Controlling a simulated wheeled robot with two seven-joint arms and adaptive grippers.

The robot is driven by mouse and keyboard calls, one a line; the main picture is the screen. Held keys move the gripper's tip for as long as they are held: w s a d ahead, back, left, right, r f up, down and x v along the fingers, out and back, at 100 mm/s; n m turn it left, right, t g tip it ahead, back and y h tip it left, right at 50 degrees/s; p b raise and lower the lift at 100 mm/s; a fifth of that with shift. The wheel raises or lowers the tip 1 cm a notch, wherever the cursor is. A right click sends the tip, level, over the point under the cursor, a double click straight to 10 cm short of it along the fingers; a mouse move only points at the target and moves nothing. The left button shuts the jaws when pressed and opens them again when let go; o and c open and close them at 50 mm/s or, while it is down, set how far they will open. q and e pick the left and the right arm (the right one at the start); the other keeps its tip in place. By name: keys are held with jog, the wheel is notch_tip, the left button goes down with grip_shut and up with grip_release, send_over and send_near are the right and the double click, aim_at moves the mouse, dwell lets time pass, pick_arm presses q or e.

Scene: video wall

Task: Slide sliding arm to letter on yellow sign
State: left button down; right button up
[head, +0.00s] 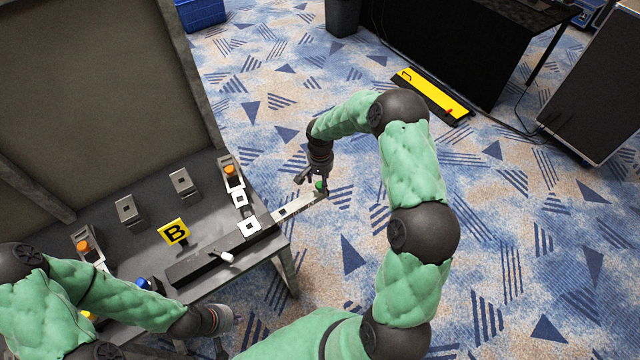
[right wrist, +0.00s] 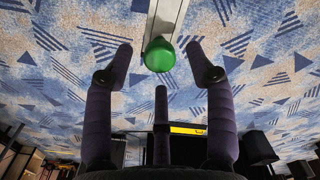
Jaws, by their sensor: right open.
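The yellow sign (head: 173,232) with a black letter B stands on the dark table. The sliding arm (head: 300,206) is a flat metal bar that sticks out past the table's right edge. Its green knob (head: 320,186) is at the outer end. My right gripper (head: 312,180) is at this knob. In the right wrist view, the open fingers (right wrist: 160,62) stand on both sides of the green knob (right wrist: 158,55), apart from it, with the bar (right wrist: 167,14) running away beyond. My left gripper (head: 222,338) hangs near the table's front edge, and its fingers are hardly visible.
The table (head: 150,205) also carries metal brackets (head: 184,183), orange-topped fixtures (head: 231,170), white square plates (head: 249,226) and a white handle (head: 228,257). A tall panel (head: 95,80) stands behind it. Carpet right of the table is open. A yellow-black floor piece (head: 433,97) lies farther off.

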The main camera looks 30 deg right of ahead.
aim_at(306, 199)
jog(key=shift+f, duration=1.1)
grip_shut()
jog(key=a, duration=0.2)
jog(key=a+b, duration=0.1)
jog(key=a, duration=0.1)
jog(key=a+b, duration=0.1)
jog(key=a, duration=0.1)
jog(key=shift+s, duration=0.25)
grip_release()
jog(key=shift+r, duration=0.15)
